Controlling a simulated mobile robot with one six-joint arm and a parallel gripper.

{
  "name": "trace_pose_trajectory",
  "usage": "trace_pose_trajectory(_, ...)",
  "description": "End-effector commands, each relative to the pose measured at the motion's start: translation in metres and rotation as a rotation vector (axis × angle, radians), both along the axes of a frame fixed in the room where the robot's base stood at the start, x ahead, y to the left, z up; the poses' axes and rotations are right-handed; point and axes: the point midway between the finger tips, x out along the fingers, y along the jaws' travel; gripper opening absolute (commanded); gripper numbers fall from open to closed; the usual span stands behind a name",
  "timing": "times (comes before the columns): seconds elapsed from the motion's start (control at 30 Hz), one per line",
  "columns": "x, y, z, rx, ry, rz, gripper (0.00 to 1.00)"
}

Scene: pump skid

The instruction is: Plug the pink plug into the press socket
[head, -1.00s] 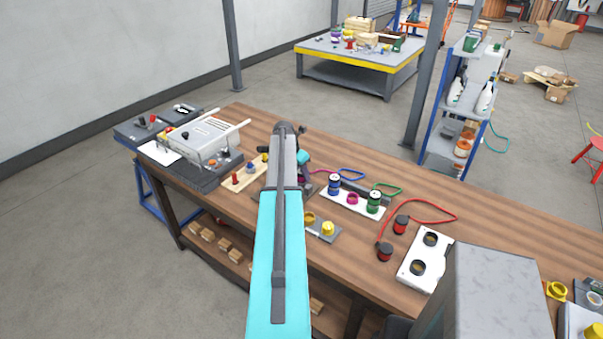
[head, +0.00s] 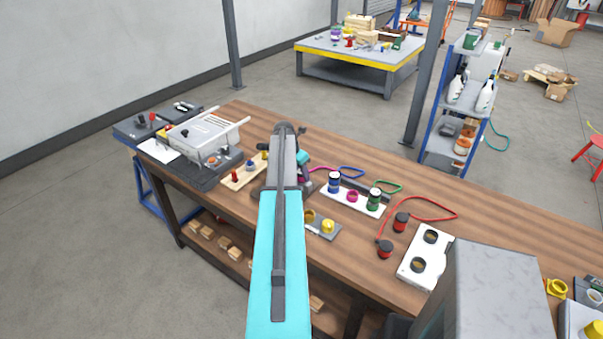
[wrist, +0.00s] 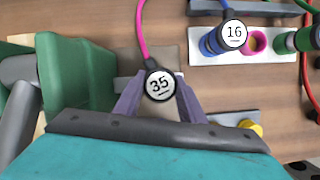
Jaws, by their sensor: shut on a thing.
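My gripper (wrist: 160,95) is shut on the pink plug (wrist: 160,85), whose round white cap reads 35. A pink cable (wrist: 142,32) rises from the plug in the wrist view. The plug's lower end is hidden under its cap and between the fingers. A green body (wrist: 80,75) with grey round parts stands just left of the gripper; I cannot tell whether it is the press. No press socket can be made out. In the head view my own arm hides the gripper and plug, and a bit of pink cable (head: 319,169) shows beyond it.
A white panel (head: 338,202) right of the arm holds a blue plug (head: 334,182), an empty pink ring (head: 352,197) and a green plug (head: 373,199). A grey plate with yellow rings (head: 326,229) lies nearer. Red plugs (head: 385,248) and a two-hole white box (head: 416,272) stand further right.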

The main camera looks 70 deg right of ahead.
Motion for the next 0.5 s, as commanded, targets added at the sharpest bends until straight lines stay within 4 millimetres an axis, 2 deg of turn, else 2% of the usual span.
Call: trace_pose_trajectory(0.5, 0.0003, -0.0001, -0.0072, 0.000, 0.000, 0.000, 0.05)
